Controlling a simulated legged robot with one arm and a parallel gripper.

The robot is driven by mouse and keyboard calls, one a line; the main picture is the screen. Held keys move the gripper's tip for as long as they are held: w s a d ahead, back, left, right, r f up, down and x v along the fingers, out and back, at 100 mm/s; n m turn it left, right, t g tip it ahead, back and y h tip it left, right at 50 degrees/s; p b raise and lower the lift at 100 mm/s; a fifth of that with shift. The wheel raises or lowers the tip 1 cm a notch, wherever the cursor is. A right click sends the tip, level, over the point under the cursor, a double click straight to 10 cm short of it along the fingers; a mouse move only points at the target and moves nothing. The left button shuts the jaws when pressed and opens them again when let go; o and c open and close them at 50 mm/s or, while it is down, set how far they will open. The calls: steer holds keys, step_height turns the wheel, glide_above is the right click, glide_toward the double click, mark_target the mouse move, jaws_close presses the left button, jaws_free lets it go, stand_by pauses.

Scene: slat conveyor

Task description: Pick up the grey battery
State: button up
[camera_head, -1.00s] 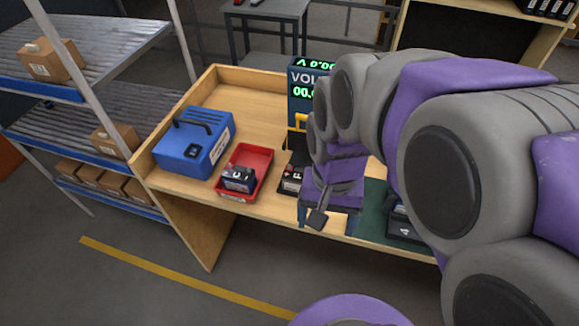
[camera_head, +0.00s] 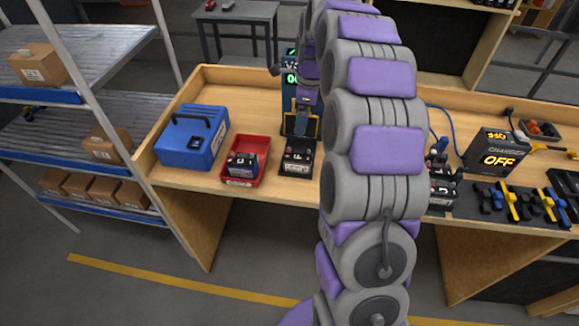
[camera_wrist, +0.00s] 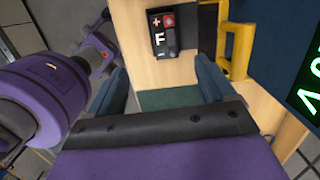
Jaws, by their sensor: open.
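A dark grey-black battery (camera_head: 296,158) with a red mark and a white F stands on the bench in front of the volt meter. The wrist view shows this battery (camera_wrist: 163,37) beyond my fingertips, roughly in line with the gap between them. My gripper (camera_wrist: 160,78) is open and empty, apart from the battery. In the head view my gripper is partly hidden among my arm links in front of the meter. Another dark battery with a blue tint (camera_head: 241,164) sits in a red tray (camera_head: 266,150). More dark batteries (camera_head: 441,193) stand right of my arm, partly hidden by it.
The volt meter (camera_head: 288,92) with a yellow frame (camera_wrist: 238,52) stands close behind the battery. A blue case (camera_head: 192,140) is at the left. A charger reading OFF (camera_head: 493,152) and several clamps (camera_head: 515,203) are at the right.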

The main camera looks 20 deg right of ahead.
steer(key=b, duration=0.1)
glide_toward(298, 154)
steer(key=shift+d+f, duration=0.5)
steer(key=shift+f, duration=0.25)
steer(key=a+f, duration=0.1)
steer(key=a+f+b, duration=0.1)
steer(key=f, duration=0.1)
steer(key=shift+w+f, duration=0.1)
steer(key=shift+f, duration=0.2)
steer(key=shift+a+f, duration=0.3)
steer(key=shift+a, duration=0.1)
steer(key=f, duration=0.1)
steer(key=d+f+b, duration=0.1)
steer(key=f, duration=0.1)
steer(key=d+f, duration=0.1)
steer(key=f, duration=0.1)
steer(key=shift+w, duration=0.15)
steer(key=shift+a+f, duration=0.1)
steer(key=shift+a, duration=0.8)
steer(key=shift+c, duration=1.3)
steer(key=shift+d, duration=0.55)
steer(key=c, duration=0.6)
steer(key=shift+a, duration=0.2)
steer(key=c, duration=0.5)
